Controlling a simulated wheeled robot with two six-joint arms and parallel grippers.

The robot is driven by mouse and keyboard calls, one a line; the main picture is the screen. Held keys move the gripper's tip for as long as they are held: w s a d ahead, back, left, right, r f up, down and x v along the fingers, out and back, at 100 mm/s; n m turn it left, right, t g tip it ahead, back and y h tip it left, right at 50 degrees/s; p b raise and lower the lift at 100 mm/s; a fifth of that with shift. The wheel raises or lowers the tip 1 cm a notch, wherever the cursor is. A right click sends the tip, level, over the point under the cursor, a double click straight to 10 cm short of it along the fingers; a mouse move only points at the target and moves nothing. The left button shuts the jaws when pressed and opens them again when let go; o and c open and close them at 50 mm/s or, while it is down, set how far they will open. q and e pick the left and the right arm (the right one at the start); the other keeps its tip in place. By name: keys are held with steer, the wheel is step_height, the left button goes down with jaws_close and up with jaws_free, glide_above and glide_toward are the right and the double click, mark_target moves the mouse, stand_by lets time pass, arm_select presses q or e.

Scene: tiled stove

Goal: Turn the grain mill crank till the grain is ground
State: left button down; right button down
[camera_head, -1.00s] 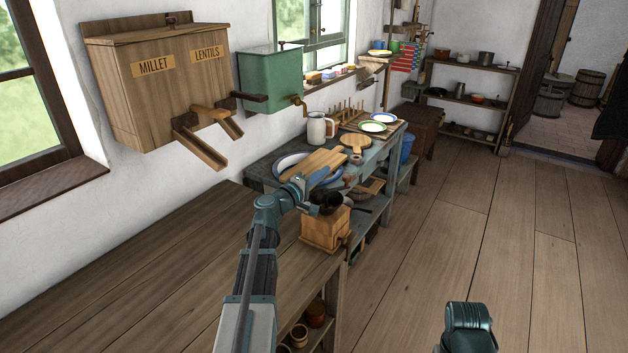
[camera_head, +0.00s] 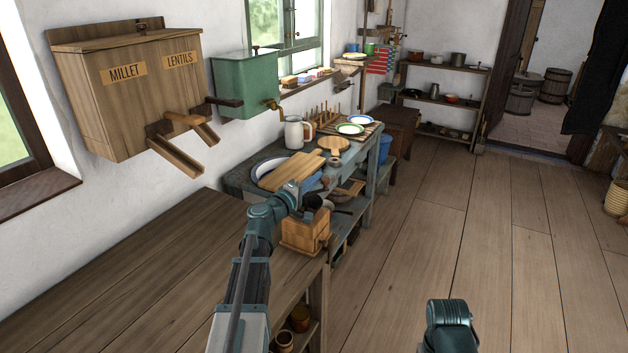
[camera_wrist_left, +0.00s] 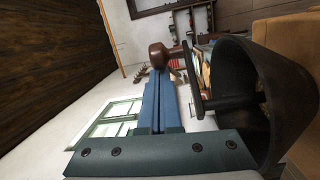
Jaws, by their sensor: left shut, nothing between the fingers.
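The grain mill (camera_head: 303,234) is a light wooden box with a dark hopper, standing at the right end of the near wooden bench. My left gripper (camera_head: 318,184) is at the mill's top and partly hides the hopper. In the left wrist view, its blue fingers (camera_wrist_left: 159,78) are shut with nothing between them. The crank's brown knob (camera_wrist_left: 160,54) lies just beyond the fingertips; contact is unclear. The crank arm (camera_wrist_left: 196,82) runs to the dark hopper (camera_wrist_left: 285,85). The grain inside is not clear. Only part of my right arm shows, without its gripper.
The near bench top (camera_head: 150,270) is bare left of the mill. Behind the mill, a blue-grey table (camera_head: 362,165) holds boards, plates and a jug (camera_head: 295,132). A millet and lentils bin (camera_head: 130,95) and a green box (camera_head: 240,85) hang on the wall. The right floor is open.

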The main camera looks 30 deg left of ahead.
arm_select(q)
steer(key=m+g+h, duration=0.1)
steer(key=m+h, duration=0.1)
steer(key=h, duration=0.1)
steer(key=shift+d, duration=0.2)
steer(key=shift+s+d+m+h, duration=0.15)
steer(key=shift+d+m+h, duration=0.2)
steer(key=shift+h, duration=0.35)
steer(key=shift+s+d, duration=0.15)
steer(key=shift+s, duration=0.05)
